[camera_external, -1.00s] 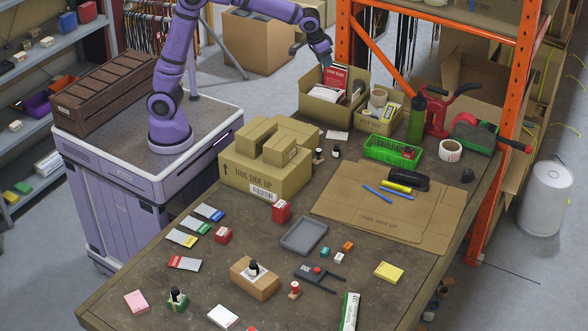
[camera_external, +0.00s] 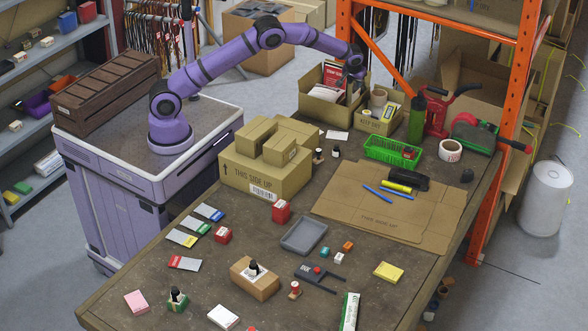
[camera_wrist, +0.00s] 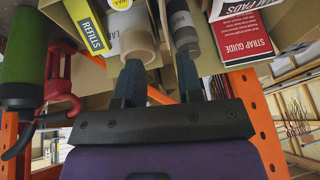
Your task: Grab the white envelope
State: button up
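My gripper (camera_external: 356,75) is over the right side of the open cardboard box (camera_external: 322,112) at the back of the table. In the wrist view its two dark fingers (camera_wrist: 158,72) are apart, with no object clearly held between them. A flat white piece (camera_external: 337,135) lies on the table just in front of that box. A white packet (camera_external: 223,317) lies at the table's near edge, far from my gripper. I cannot tell which of these is the white envelope. My gripper hides part of the box's contents.
A red strap guide (camera_external: 333,77) stands in the open box, also seen in the wrist view (camera_wrist: 243,35). A smaller box (camera_external: 374,126) with a tape roll (camera_wrist: 131,40) is beside it.

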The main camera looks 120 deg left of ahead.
aim_at(355, 99)
jog(key=x, duration=1.1)
jog(key=shift+s+a, duration=0.2)
jog(key=shift+s, duration=0.1)
grip_shut()
